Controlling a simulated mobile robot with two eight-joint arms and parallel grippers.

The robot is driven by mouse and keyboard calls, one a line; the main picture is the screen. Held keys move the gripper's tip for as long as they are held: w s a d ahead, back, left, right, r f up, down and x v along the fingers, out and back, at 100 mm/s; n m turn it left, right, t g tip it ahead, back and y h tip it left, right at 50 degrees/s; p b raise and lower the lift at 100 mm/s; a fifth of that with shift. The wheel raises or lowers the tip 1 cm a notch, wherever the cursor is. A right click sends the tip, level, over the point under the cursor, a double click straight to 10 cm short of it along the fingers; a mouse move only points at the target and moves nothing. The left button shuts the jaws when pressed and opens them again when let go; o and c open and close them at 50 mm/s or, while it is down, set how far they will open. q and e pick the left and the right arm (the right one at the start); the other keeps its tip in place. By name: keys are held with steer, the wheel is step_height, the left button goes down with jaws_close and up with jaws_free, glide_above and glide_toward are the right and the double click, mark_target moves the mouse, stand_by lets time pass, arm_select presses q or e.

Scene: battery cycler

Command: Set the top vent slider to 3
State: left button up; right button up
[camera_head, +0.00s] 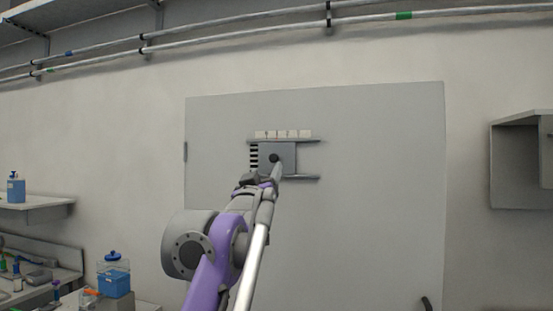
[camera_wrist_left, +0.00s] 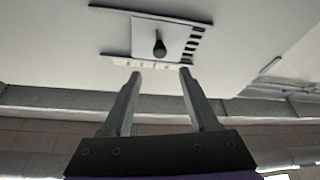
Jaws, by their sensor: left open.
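The vent slider (camera_head: 284,151) is a grey plate with a dark round knob (camera_head: 274,158), set between two horizontal rails on a large grey panel. Dark vent slots show uncovered at its left in the head view. A row of pale number tags (camera_head: 283,134) lies above the upper rail; the digits are too small to read. My left gripper (camera_head: 265,178) is just below the knob in the head view. In the left wrist view, which is upside down, the open empty fingers of the left gripper (camera_wrist_left: 161,74) point toward the knob (camera_wrist_left: 160,48), apart from it.
The grey panel (camera_head: 380,190) around the slider is mostly bare. Pipes (camera_head: 240,37) run along the wall above. A shelf box (camera_head: 515,165) is on the right wall. Blue containers (camera_head: 114,280) stand at the lower left.

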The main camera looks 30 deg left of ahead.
mark_target(273, 158)
arm_select(q)
steer(key=p+x, duration=0.2)
steer(key=x, duration=0.6)
steer(key=shift+w+p, duration=0.25)
steer(key=shift+p, duration=0.1)
steer(key=shift+w+a, duration=0.15)
steer(key=shift+w, duration=0.3)
arm_select(e)
steer(key=shift+t, duration=0.3)
steer(key=w+r, duration=0.2)
steer(key=r, duration=0.1)
steer(key=w+r, duration=0.1)
steer(key=shift+w+r, duration=0.1)
steer(key=shift+r, duration=0.3)
arm_select(q)
steer(key=shift+s, duration=0.1)
steer(key=shift+c, duration=0.6)
jaws_close()
